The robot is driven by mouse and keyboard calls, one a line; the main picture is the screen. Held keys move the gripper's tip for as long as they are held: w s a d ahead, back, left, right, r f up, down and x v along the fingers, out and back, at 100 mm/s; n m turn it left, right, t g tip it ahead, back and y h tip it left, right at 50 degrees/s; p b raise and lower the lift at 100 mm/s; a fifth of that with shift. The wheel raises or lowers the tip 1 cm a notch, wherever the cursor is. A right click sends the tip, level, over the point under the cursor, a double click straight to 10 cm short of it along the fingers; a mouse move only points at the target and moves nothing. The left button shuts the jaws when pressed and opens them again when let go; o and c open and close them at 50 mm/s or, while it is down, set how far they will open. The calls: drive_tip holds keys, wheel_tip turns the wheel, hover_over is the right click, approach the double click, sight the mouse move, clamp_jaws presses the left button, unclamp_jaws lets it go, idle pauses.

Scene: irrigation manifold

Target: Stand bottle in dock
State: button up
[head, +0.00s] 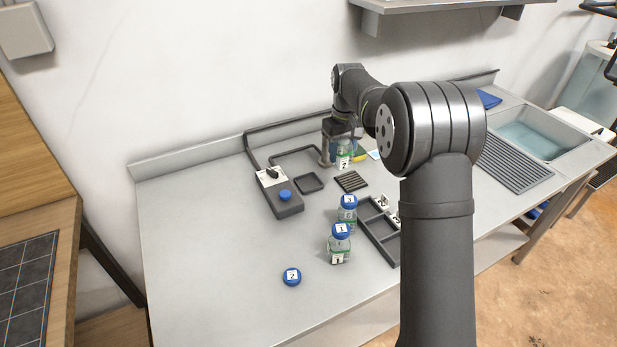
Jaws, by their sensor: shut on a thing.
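My gripper (337,136) points down near the back of the bench, shut on a clear bottle labelled 2 (343,160). The bottle is upright with its top hidden between the jaws. I cannot tell whether its base touches anything. A blue cap marked 2 (292,277) lies on the front left of the bench. Bottle 1 (339,250) and bottle 3 (347,216) stand upright with blue caps on, beside a dark compartment tray (378,238). A small dark square tray (309,183) lies left of the held bottle. Which fixture is the dock is unclear.
A dark box with a blue knob (285,196) stands left of the square tray, with dark pipework behind. A slatted pad (351,182) lies in front of the held bottle. A sink (530,138) is at the right.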

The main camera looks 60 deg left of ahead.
drive_tip(key=s+a+f, duration=0.6)
drive_tip(key=s+a, duration=0.1)
drive_tip(key=shift+f, duration=1.95)
drive_tip(key=shift+f, duration=0.15)
drive_tip(key=o, duration=1)
wheel_tip(320, 180, up, 12)
drive_tip(key=shift+r, duration=0.2)
drive_tip(key=shift+f, duration=0.15)
drive_tip(key=shift+f, duration=3.9)
